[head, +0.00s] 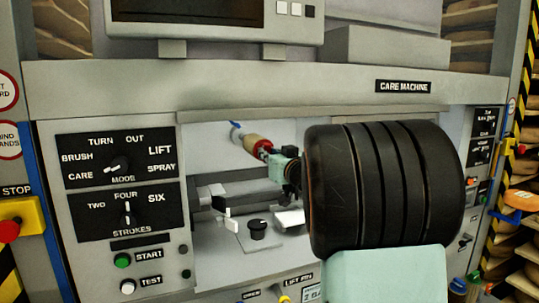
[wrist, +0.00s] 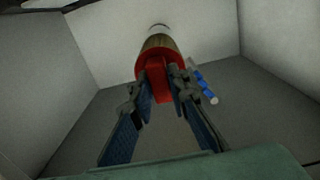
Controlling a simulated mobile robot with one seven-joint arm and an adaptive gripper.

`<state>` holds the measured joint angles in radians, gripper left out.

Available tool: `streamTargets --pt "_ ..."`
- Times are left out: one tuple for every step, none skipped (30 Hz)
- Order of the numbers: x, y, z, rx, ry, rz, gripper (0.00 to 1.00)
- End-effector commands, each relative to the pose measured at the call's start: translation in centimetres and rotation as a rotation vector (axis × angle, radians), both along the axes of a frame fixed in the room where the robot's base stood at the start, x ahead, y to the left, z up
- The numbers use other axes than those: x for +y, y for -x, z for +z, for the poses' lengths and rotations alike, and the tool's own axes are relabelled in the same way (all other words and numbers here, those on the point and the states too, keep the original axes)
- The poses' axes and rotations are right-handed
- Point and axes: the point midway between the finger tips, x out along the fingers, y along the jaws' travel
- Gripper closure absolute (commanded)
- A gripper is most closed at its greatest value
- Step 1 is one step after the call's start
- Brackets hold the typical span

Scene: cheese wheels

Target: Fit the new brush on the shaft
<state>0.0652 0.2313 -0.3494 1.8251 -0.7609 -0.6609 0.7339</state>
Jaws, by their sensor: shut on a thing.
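The brush (wrist: 160,50) has a tan-brown cylinder and a red end cap with a red tab. My gripper (wrist: 158,88) is shut on the red tab, with one finger on each side. In the head view the brush (head: 254,142) is inside the machine's open bay, tilted up to the left. My gripper (head: 268,153) is at its lower right end. A pale round part (wrist: 158,29) shows at the brush's far end in the wrist view. The shaft cannot be made out clearly, and I cannot tell whether the brush is around it.
A blue lever or pin (wrist: 203,84) with a pale tip is right of the brush, close to my gripper; its blue part also shows in the head view (head: 235,125). Bay walls (wrist: 50,60) enclose the space. A block with a black knob (head: 257,229) is below.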

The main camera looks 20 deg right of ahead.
Motion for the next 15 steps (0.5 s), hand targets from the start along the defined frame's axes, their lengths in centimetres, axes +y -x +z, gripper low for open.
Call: streamTargets --pt "0.0 -0.1 0.2 -0.003 0.000 0.000 1.00" --pt "0.0 -0.2 0.2 -0.003 0.000 0.000 1.00" --pt "0.0 -0.3 0.2 -0.002 0.000 0.000 1.00" --pt "0.0 -0.4 0.2 -0.002 0.000 0.000 1.00" --pt "0.0 -0.5 0.2 -0.002 0.000 0.000 1.00" --pt "0.0 -0.6 0.1 -0.002 0.000 0.000 1.00" --pt "0.0 -0.6 0.1 -0.002 0.000 0.000 1.00" --pt "0.0 -0.7 0.1 -0.002 0.000 0.000 1.00" --pt "0.0 -0.8 0.2 -0.002 0.000 0.000 1.00" --pt "0.0 -0.9 0.2 -0.002 0.000 0.000 1.00" --pt "0.0 -1.0 0.2 -0.002 0.001 0.000 1.00" --pt "0.0 -1.1 0.2 -0.003 0.001 0.000 1.00" --pt "0.0 -1.1 0.2 -0.003 0.001 0.000 1.00" --pt "0.0 -1.2 0.2 -0.003 0.000 0.000 1.00" --pt "0.0 -1.3 0.2 -0.003 0.000 0.000 1.00"
